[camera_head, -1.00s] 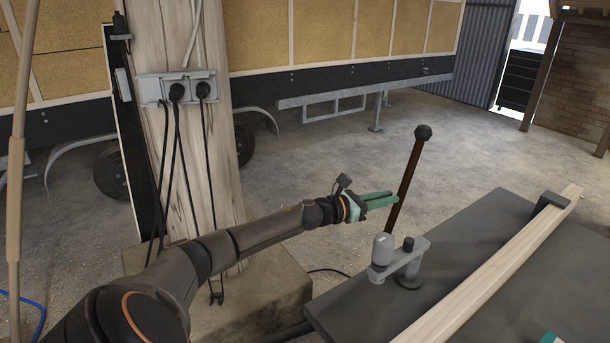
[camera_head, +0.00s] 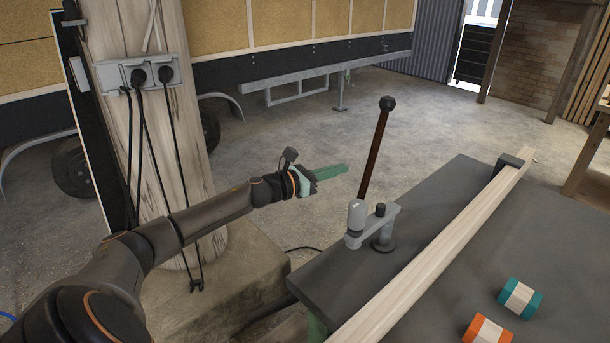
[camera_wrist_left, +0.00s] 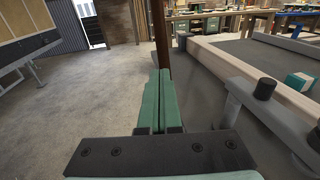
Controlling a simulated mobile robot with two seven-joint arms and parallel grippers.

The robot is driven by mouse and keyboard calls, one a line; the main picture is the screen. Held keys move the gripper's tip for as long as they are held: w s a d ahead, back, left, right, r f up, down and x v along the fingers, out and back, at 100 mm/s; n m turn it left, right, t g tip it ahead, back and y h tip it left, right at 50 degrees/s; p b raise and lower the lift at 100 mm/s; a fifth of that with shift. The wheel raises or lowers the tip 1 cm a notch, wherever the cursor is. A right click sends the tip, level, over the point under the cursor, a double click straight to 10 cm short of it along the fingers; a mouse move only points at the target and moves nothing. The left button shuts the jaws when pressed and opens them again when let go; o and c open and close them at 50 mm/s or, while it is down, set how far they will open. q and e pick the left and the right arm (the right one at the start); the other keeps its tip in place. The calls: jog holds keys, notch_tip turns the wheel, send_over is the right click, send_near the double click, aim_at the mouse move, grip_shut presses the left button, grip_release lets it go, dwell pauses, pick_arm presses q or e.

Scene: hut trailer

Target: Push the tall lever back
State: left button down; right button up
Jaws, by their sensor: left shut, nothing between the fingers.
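The tall lever (camera_head: 375,150) is a dark reddish-brown rod with a black knob on top. In the left wrist view the lever's rod (camera_wrist_left: 161,35) stands straight ahead of the fingertips. My left gripper (camera_head: 345,168) has green fingers pressed together with nothing between them. It points right at the lever's lower-middle part, and a small gap shows between tip and rod in the head view. My left gripper's fingers (camera_wrist_left: 160,74) also show in the left wrist view. My right gripper is not in view.
A grey clamp bracket (camera_head: 378,222) stands on the table (camera_head: 325,275) near the lever's foot. A long wooden beam (camera_head: 440,250) lies along the table. A teal-and-white block (camera_head: 520,298) and an orange-and-white block (camera_head: 488,330) lie on the right. A wooden post (camera_head: 185,120) carries sockets and cables.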

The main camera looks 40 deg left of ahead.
pick_arm(q)
jog(key=r+v, duration=0.1)
jog(key=v, duration=0.6)
jog(key=shift+a+r+b, duration=0.2)
jog(key=shift+b, duration=0.2)
jog(key=shift+s, duration=0.15)
dwell(0.3)
